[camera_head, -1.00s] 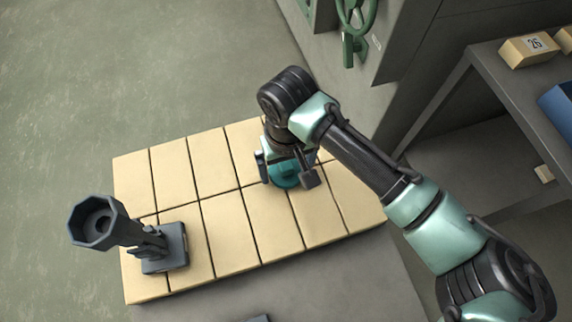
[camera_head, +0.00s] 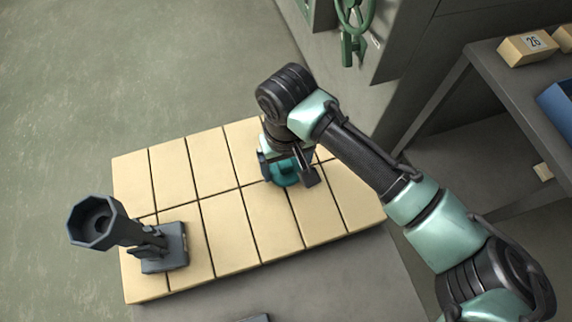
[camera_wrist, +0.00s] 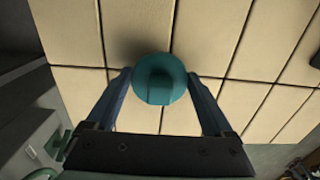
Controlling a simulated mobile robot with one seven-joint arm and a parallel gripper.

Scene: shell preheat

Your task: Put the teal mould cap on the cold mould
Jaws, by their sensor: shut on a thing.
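The teal mould cap (camera_head: 284,178) is a round disc held over the right part of the cream tiles, partly hidden by my gripper (camera_head: 287,170). In the wrist view the cap (camera_wrist: 157,79) sits between the two fingertips of my gripper (camera_wrist: 160,84), which is shut on it. A shadow lies beside the cap on the tiles; I cannot tell if there is a gap below. A dark grey piece with an octagonal open cup (camera_head: 97,222) leans up-left from a square base at the left end of the tiles. It looks like a mould; nothing shows whether it is cold.
The cream tiled top (camera_head: 225,222) is clear between the cup's base and my gripper. A grey table (camera_head: 500,85) at the right holds a block marked 26 (camera_head: 527,47) and a blue item (camera_head: 558,108).

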